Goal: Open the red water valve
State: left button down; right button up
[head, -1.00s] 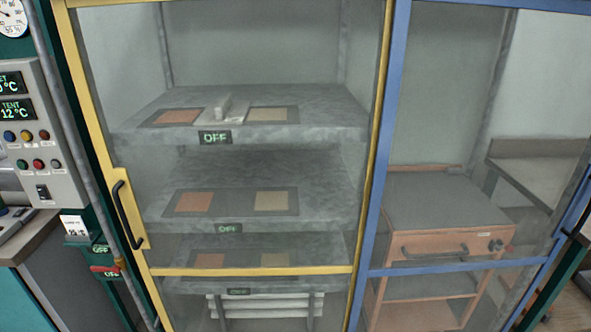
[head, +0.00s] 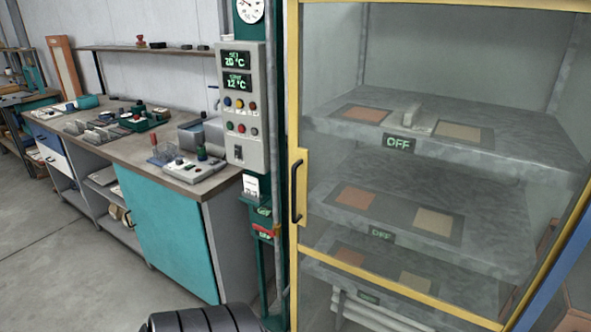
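The red water valve (head: 264,231) is a small red handle low on the green post, left of the yellow-framed cabinet. A green-lit label (head: 263,211) sits just above it and another (head: 264,237) sits at or just below it. Their text is too small to read surely here. The handle appears to lie roughly across the post. Neither of my grippers shows in the head view, and nothing is touching the valve.
A grey control panel (head: 243,150) with buttons is above the valve. The workbench (head: 150,160), with a teal cabinet door (head: 165,235), stands to the left. The yellow-framed glass door (head: 293,110) of the cabinet is shut at the right. Open floor (head: 60,270) lies at the lower left.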

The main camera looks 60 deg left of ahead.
aim_at(271, 234)
jog(key=u, duration=2.35)
